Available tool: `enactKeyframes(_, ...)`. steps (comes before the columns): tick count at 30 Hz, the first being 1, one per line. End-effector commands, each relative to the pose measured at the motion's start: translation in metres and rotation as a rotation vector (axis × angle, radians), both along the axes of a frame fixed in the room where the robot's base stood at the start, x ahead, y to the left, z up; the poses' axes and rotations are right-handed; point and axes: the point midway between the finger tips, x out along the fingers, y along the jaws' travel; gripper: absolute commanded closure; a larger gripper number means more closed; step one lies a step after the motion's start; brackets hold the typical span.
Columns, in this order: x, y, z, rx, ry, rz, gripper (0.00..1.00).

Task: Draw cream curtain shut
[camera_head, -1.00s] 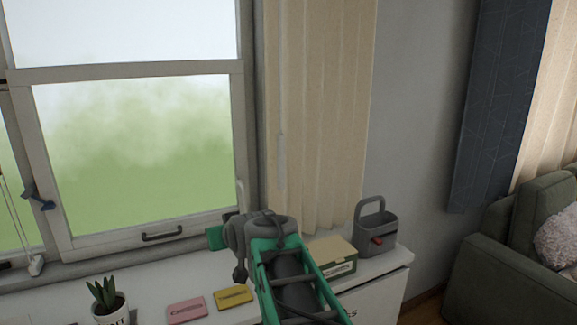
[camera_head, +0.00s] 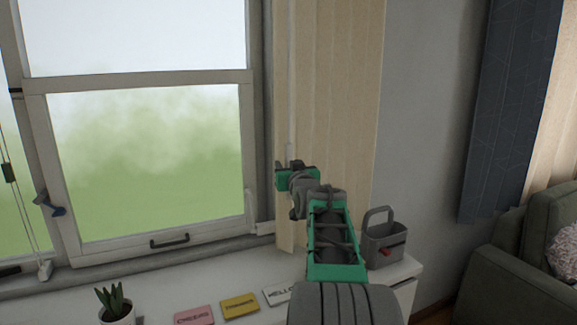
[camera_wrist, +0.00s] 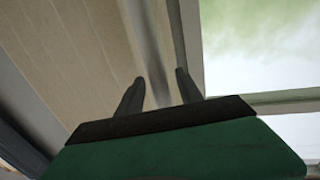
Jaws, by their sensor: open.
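The cream curtain (camera_head: 340,100) hangs gathered at the right side of the window, and the glass is uncovered. A thin pale grey rod (camera_head: 291,100) hangs along its window-side edge. My gripper (camera_head: 291,165) is raised at that edge, in front of the curtain's lower half, and hides part of it. In the wrist view the open fingers (camera_wrist: 159,85) point up along the curtain (camera_wrist: 65,50). A pale grey upright strip (camera_wrist: 150,50) shows between them; I cannot tell whether they touch it.
The window (camera_head: 150,150) has a dark handle (camera_head: 170,240) on its lower sash. Below, a white cabinet top (camera_head: 255,275) holds a potted plant (camera_head: 115,300), several small cards and a grey caddy (camera_head: 384,240). A green sofa (camera_head: 500,250) stands at right.

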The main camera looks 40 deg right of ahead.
Motion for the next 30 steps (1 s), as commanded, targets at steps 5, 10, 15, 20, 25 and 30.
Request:
enactKeyframes(5, -0.0003, 0.0001, -0.0003, 0.0, 0.0, 0.0, 0.66)
enactKeyframes(10, -0.0004, 0.0002, -0.0002, 0.0, 0.0, 0.0, 0.8)
enactKeyframes(15, -0.0004, 0.0002, -0.0002, 0.0, 0.001, 0.0, 0.94)
enactKeyframes(20, -0.0005, 0.0001, -0.0003, 0.0, 0.001, 0.0, 1.0)
enactKeyframes(25, -0.0005, 0.0001, -0.0003, 0.0, 0.001, 0.0, 1.0)
enactKeyframes(30, -0.0005, 0.0001, -0.0003, 0.0, 0.001, 0.0, 1.0)
